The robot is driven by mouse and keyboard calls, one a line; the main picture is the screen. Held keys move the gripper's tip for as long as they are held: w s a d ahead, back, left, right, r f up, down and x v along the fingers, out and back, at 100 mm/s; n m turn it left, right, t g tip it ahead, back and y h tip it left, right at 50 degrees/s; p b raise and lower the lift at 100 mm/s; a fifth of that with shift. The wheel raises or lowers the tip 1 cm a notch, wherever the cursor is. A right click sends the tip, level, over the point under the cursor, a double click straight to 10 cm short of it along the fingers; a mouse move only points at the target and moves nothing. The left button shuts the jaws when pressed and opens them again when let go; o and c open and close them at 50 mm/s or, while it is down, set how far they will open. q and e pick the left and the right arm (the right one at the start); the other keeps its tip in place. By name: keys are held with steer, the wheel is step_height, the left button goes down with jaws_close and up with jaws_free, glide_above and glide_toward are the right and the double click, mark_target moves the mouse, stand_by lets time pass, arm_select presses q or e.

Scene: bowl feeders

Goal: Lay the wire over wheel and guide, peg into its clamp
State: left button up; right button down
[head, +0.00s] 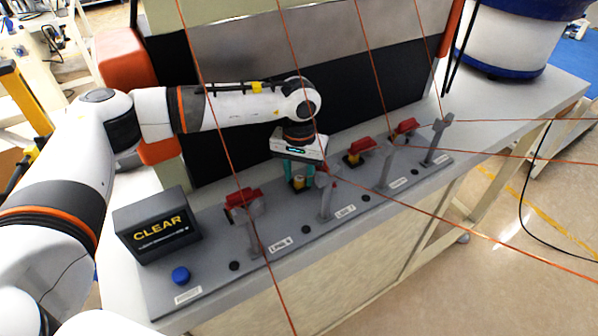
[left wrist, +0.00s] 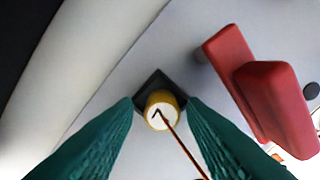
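My left gripper (head: 298,180) has teal fingers that point down over one station of the grey fixture plate (head: 215,270). A dark gap shows on the peg's left; contact on the right is unclear. The peg sits over a black square clamp base (left wrist: 152,80); how deep is hidden. An orange wire (left wrist: 184,150) runs from the peg to the lower right. A red lever (left wrist: 268,95) is beside it. A grey upright (head: 327,198) stands right of the gripper. My right gripper is out of view.
Several orange wires (head: 372,50) cross the view. A CLEAR box (head: 158,232) and blue button (head: 180,275) are at left. A feeder bowl (head: 505,45) stands behind right.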

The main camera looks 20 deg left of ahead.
arm_select(q)
steer(key=shift+o, duration=0.9)
